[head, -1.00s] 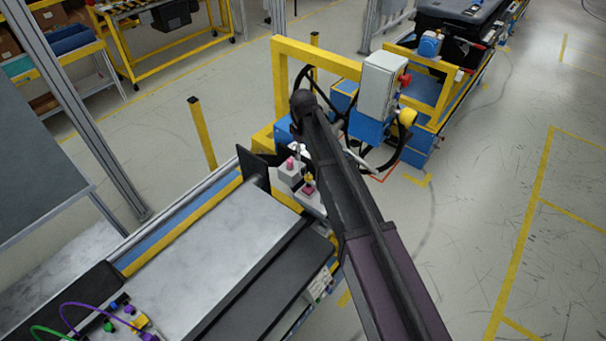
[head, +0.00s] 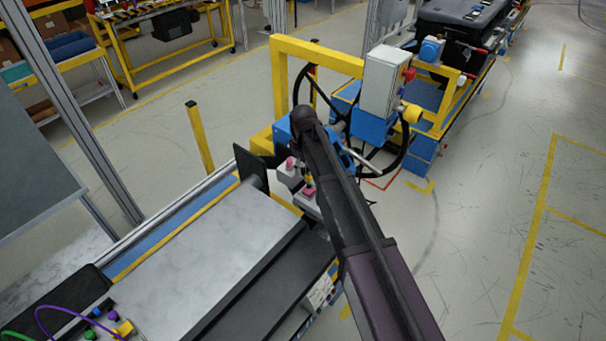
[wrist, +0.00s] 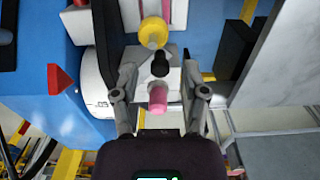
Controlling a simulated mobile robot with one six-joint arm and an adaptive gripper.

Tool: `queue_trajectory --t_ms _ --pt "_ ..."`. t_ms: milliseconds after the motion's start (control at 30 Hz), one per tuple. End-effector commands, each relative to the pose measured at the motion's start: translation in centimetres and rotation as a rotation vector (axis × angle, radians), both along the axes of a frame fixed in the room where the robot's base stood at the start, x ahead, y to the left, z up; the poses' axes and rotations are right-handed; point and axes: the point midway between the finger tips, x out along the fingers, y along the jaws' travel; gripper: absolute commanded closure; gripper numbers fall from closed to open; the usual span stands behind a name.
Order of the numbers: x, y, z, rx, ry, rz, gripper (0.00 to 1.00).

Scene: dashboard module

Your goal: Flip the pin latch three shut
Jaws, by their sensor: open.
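In the wrist view a pink knob (wrist: 157,97) on a pale block lies between the fingers of my gripper (wrist: 160,66). The fingers are open on either side and do not visibly touch it. A black ball-ended piece (wrist: 159,64) and a yellow knob (wrist: 153,33) line up beyond it. In the head view a pink knob (head: 290,163) and another pink part (head: 309,191) sit on pale blocks at the conveyor's far end.
A dark upright plate (head: 251,168) stands beside the knobs at the conveyor end (head: 205,235). Beyond is a yellow frame (head: 318,52) with a grey control box (head: 384,80) and black cables. Open floor lies right.

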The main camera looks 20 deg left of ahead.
Motion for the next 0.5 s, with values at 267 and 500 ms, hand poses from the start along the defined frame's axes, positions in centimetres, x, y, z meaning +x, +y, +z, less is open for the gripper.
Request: queue_trajectory --t_ms 267,500 --pt "0.0 0.0 -1.41 0.0 0.0 0.0 0.42" --pt "0.0 0.0 -1.49 0.0 0.0 0.0 0.42"
